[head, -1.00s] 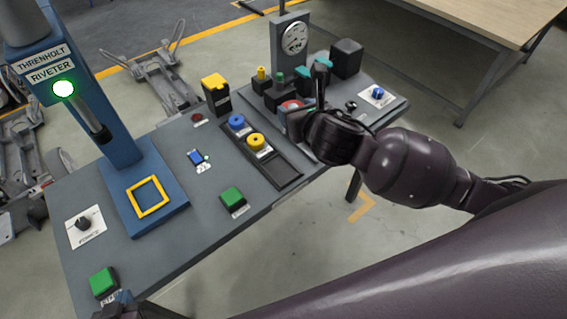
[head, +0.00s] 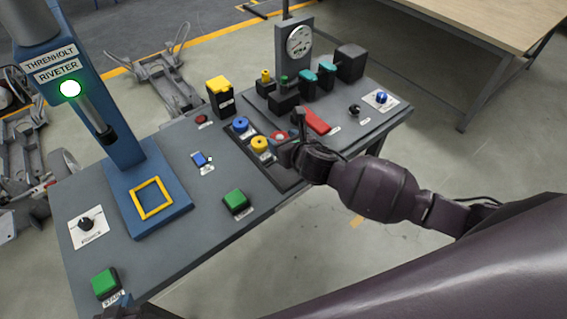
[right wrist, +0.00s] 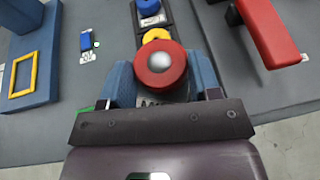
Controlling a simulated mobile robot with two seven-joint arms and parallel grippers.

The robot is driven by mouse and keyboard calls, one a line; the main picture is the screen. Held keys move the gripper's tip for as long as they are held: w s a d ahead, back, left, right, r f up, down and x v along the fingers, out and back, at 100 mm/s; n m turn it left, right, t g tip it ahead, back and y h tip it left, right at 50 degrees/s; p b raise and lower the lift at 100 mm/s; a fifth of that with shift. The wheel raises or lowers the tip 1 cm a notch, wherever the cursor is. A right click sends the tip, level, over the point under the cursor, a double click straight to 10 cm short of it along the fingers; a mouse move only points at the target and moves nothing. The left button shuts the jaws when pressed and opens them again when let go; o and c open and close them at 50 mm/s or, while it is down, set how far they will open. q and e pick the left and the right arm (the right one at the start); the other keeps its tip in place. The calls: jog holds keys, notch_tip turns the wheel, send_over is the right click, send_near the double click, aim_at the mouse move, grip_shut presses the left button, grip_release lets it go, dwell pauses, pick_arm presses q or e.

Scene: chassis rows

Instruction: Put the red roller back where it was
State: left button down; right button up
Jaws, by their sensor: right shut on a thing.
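The red roller (head: 279,136) is held in my right gripper (head: 284,146), beside the yellow roller in the head view. In the right wrist view the red roller (right wrist: 160,63), with a pale round centre, sits between the two blue fingers (right wrist: 160,85). The dark rack (head: 285,181) holds a blue roller (head: 240,124) and a yellow roller (head: 259,144). Its near end looks bare in the head view. I cannot tell whether the red roller touches the rack. My left gripper (head: 123,304) barely shows at the bottom left, by the green start button; its jaws cannot be made out.
A red lever (head: 315,121) and teal-handled blocks (head: 317,77) stand right of and behind the rack. A green button (head: 236,200) is at its left. The blue riveter (head: 120,135) stands at the left. The bench's front edge runs close to the rack.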

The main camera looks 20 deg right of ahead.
notch_tip(320, 180, down, 9)
jog(key=shift+f+b, duration=0.1)
jog(key=shift+b, duration=0.75)
jog(key=shift+f, duration=0.2)
jog(key=o, duration=1.1)
